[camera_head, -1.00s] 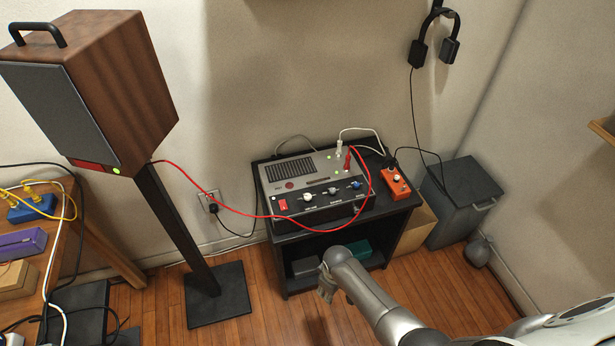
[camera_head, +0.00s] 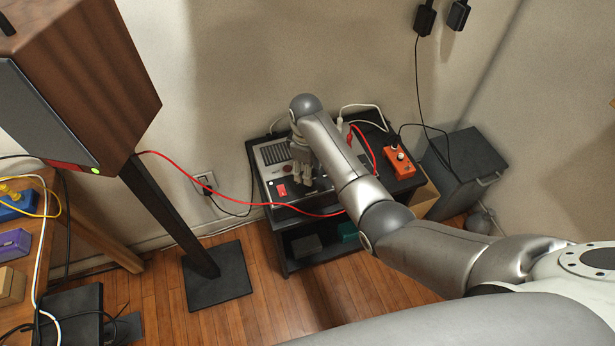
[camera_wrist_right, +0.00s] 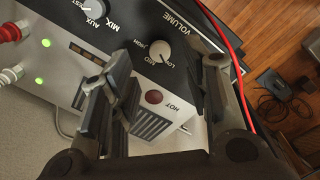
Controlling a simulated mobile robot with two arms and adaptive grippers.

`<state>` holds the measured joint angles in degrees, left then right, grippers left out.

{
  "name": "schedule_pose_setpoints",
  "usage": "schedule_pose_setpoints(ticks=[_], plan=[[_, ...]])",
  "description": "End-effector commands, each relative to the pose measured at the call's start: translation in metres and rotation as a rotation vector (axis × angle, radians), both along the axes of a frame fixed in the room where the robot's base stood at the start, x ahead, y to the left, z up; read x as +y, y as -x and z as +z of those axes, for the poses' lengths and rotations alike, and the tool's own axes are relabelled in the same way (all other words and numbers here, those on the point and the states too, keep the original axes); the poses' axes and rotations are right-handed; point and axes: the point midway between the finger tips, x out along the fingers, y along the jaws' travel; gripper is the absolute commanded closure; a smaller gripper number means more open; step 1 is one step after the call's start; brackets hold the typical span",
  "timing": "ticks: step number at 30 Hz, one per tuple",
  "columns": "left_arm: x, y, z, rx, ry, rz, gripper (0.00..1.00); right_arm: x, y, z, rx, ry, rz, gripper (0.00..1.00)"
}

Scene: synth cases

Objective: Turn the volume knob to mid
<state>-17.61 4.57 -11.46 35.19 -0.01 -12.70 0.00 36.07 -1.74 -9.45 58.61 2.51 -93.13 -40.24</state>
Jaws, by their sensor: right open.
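The grey and black audio unit (camera_head: 272,156) sits on a black stand. The volume knob (camera_wrist_right: 160,50) is white and round, under the word VOLUME, with LOW, MID and HIGH marks around it; I cannot tell exactly where it points. My right gripper (camera_wrist_right: 168,75) is open, its two dark fingers either side of the knob in the picture, with no clear contact. In the head view my right gripper (camera_head: 307,172) hangs over the unit's front panel; it and the arm hide the knob there. My left gripper is not in view.
A second knob (camera_wrist_right: 93,8) labelled MIX is near the volume knob. A dark red HOT light (camera_wrist_right: 154,97) sits between the fingers. A red cable (camera_head: 240,203) crosses the front of the stand. An orange box (camera_head: 399,162) and a large speaker (camera_head: 90,75) flank the unit.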

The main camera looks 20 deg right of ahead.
Motion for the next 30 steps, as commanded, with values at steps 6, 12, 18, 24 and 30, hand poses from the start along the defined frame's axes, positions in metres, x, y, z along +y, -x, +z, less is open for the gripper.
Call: schedule_pose_setpoints(ticks=[6,12,18,24,30], plan=[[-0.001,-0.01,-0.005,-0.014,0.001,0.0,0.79,-0.001,-0.001,-0.035,0.001,0.001,-0.001,0.56],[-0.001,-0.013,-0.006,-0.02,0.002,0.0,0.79,-0.001,-0.001,-0.047,-0.001,0.001,-0.001,0.56],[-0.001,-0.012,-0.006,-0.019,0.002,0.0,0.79,-0.001,-0.001,-0.048,-0.001,0.0,-0.001,0.56],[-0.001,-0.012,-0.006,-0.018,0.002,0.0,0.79,-0.001,-0.001,-0.048,-0.001,0.0,-0.001,0.73],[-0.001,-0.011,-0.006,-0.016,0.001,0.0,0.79,-0.001,-0.001,-0.048,-0.001,0.001,-0.001,0.99]])
